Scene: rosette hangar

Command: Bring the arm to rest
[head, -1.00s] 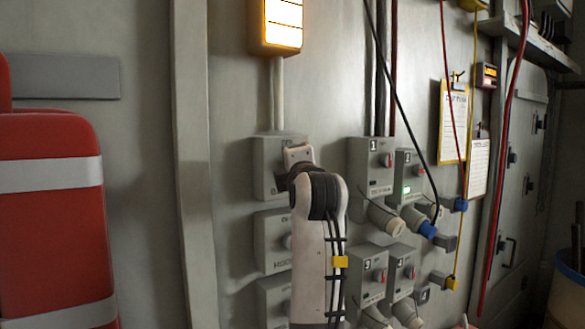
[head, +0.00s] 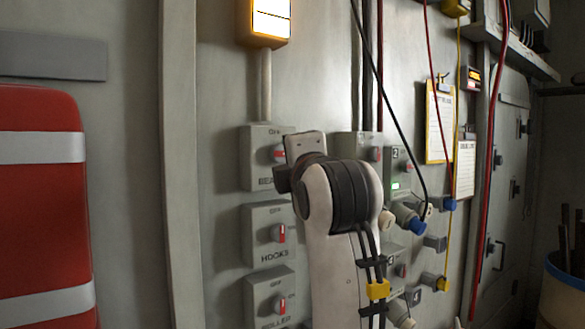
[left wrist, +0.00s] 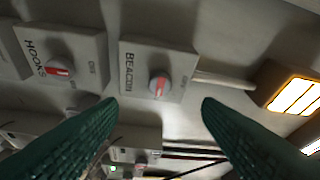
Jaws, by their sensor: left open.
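My arm (head: 325,260) rises from the bottom centre of the head view, its dark joint in front of the wall switches. My left gripper (left wrist: 160,101) shows in the left wrist view as two green ridged fingers, spread apart with nothing between them. The BEACON switch box (head: 257,172) is on the wall just left of the arm. It also shows in the left wrist view (left wrist: 134,62), beyond the fingertips and apart from them. The fingers cannot be made out in the head view. My right gripper is in neither view.
HOOKS (head: 257,222) and ROLLER (head: 258,290) boxes sit below BEACON. A lit amber lamp (head: 268,22) is above. Sockets with plugs, including a blue plug (head: 418,227), and hanging cables are right of the arm. A red padded case (head: 40,220) is at left.

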